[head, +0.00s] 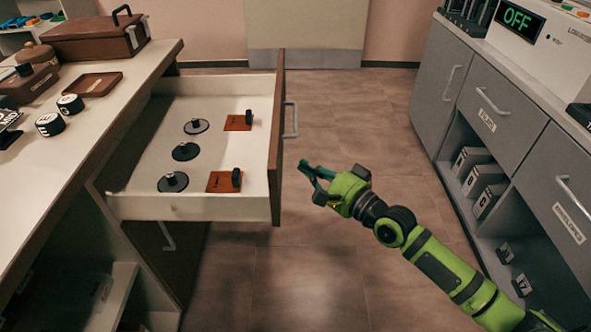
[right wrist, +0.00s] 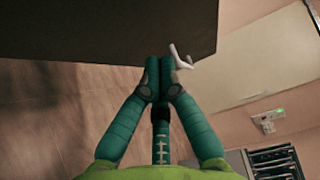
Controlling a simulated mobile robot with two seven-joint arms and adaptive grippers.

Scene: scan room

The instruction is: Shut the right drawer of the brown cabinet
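The brown cabinet (head: 75,185) with a pale top stands at the left. Its drawer (head: 190,207) is pulled far out over the floor, with a brown front (head: 277,150) and a metal handle (head: 291,119). My right gripper (head: 304,170) is in front of the drawer front, a little nearer than the handle. In the right wrist view its fingertips (right wrist: 160,75) are together with nothing seen between them. The dark drawer front (right wrist: 100,28) and pale handle (right wrist: 180,57) show just beyond them; contact cannot be told. My left gripper is not in view.
Black knobbed discs (head: 186,151) and brown pads (head: 238,123) lie in the drawer. Below it is another front with a handle (head: 168,236). A grey cabinet (head: 480,95) with an OFF display (head: 517,19) stands right. The floor (head: 355,105) between is clear.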

